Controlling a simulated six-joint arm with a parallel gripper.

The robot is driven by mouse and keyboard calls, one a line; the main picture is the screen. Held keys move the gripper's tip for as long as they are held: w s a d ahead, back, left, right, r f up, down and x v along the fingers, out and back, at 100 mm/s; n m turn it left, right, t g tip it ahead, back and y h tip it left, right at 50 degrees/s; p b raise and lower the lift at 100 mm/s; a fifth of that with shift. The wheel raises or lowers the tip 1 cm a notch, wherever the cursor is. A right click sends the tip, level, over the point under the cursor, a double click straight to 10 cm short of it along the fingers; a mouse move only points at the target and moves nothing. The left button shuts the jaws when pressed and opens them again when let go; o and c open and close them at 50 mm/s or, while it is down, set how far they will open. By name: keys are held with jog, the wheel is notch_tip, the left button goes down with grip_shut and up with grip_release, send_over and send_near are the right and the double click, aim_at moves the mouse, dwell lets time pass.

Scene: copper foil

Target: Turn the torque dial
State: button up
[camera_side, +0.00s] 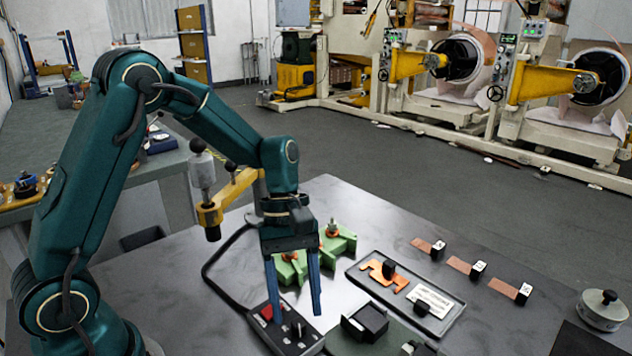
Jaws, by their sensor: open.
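My gripper (296,312) points down over the front middle of the table, its two blue fingers apart with nothing visible between them. Below and around the fingertips is a dark control box (312,346) with a cable, a red switch (267,312) at its left and a small black knob (295,328). The knob appears to be the torque dial. In this view it sits just below the gap between the fingertips. I cannot tell whether either finger touches it. I cannot read any marking on the dial.
A green fixture (340,243) stands behind the gripper. A tray (453,322) with copper and white pieces lies to the right. A black block (368,318) is close to the box. Several copper strips (428,245) and a round grey weight (603,308) lie farther right.

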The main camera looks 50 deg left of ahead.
jog(key=shift+x, duration=1.05)
grip_shut()
jog(key=shift+m, duration=0.4)
jog(key=m, duration=0.2)
jog(key=m+g+y, duration=0.1)
jog(key=m, duration=0.1)
jog(key=shift+w+d+m+g, duration=0.1)
jog(key=shift+w+m+g, duration=0.1)
jog(key=shift+m+g, duration=0.15)
jog(key=m+y, duration=0.1)
jog(key=m, duration=0.2)
jog(key=m+y, duration=0.1)
jog(key=m, duration=0.2)
jog(key=shift+d+g+y, duration=0.15)
jog(key=shift+g+y, duration=0.15)
jog(key=shift+g, duration=0.05)
jog(key=shift+m, duration=0.25)
grip_release()
